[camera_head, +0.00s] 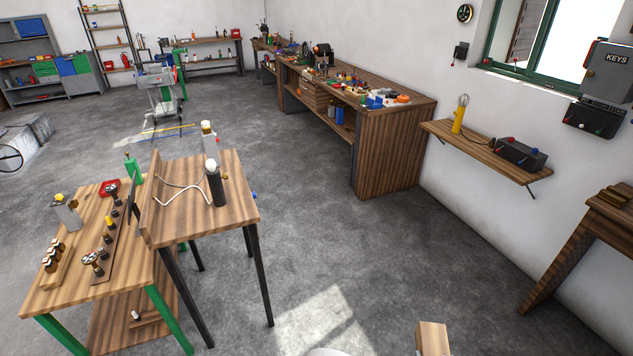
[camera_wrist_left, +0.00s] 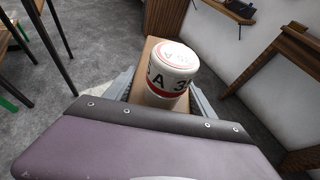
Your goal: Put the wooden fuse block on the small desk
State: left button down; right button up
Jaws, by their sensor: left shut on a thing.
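My left gripper (camera_wrist_left: 165,95) is shut on the wooden fuse block (camera_wrist_left: 154,52), with a finger on either side. A white fuse with a red band and black lettering (camera_wrist_left: 172,70) stands on the block and hides part of it. In the head view, a pale wooden end at the bottom edge (camera_head: 433,338) looks like the held block, over the floor. A small dark-legged wooden desk (camera_head: 232,213) stands to its left, bearing a black bottle, a grey bottle and a cable. My right gripper is out of view.
A green-legged table (camera_head: 60,289) with fuses and a red tray adjoins the small desk. A long cluttered workbench (camera_head: 395,160) stands behind. A wall shelf (camera_head: 470,148) and another wooden desk (camera_head: 575,242) are at the right. The middle floor is clear.

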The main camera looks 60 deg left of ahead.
aim_at(196, 183)
jog(key=k+j, duration=0.15)
jog(key=j, duration=0.2)
jog(key=k+j+u, duration=0.1)
jog(key=k+j, duration=0.25)
jog(key=j, duration=0.3)
jog(key=k+j+u, duration=0.1)
jog(key=j, duration=0.25)
jog(key=k+j, duration=0.2)
jog(key=j, duration=0.15)
jog(key=k+j+u, duration=0.1)
jog(key=j, duration=0.25)
jog(key=k+j, duration=0.2)
jog(key=j, duration=0.15)
jog(key=u, duration=0.05)
